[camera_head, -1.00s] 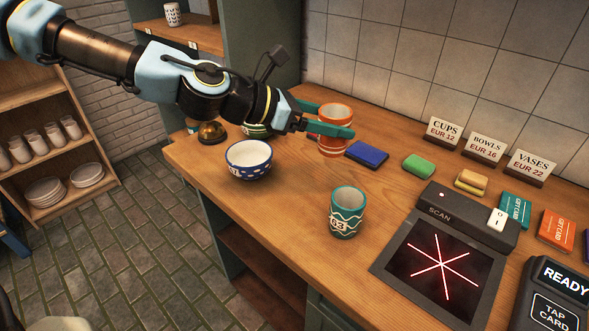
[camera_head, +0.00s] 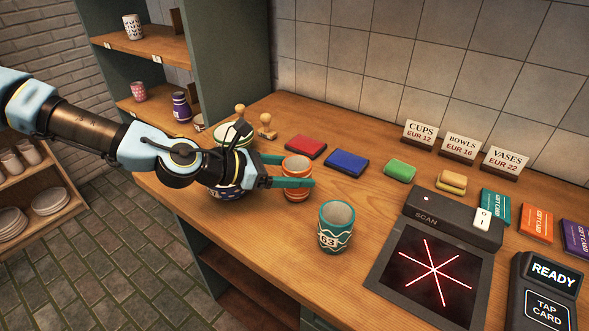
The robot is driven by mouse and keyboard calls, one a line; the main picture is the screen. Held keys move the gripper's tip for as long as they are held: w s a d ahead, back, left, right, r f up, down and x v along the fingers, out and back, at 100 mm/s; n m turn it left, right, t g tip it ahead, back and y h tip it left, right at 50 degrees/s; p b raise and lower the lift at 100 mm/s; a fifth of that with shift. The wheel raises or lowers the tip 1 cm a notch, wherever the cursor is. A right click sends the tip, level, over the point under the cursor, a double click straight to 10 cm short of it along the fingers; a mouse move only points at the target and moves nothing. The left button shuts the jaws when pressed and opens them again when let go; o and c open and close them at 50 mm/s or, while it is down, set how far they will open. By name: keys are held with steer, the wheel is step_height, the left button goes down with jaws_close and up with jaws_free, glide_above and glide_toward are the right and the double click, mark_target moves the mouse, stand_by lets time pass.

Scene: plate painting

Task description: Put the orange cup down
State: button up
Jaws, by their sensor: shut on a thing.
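The orange cup (camera_head: 297,168) has pale bands and is upright on or just above the wooden counter; I cannot tell if its base touches. My gripper (camera_head: 292,171) has its green fingers closed around the cup from the left, one on the far side and one on the near side. The near finger hides part of the cup's middle.
A teal cup (camera_head: 337,228) marked 63 stands close to the right and front. A blue patterned bowl (camera_head: 226,191) is partly hidden under my arm. Red (camera_head: 306,147) and blue (camera_head: 346,162) pads lie behind. The scanner (camera_head: 432,268) is at the right.

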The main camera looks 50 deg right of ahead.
steer(key=shift+f, duration=0.15)
steer(key=o, duration=1.5)
steer(key=shift+f, duration=0.1)
steer(key=b+v, duration=0.3)
steer(key=v, duration=0.9)
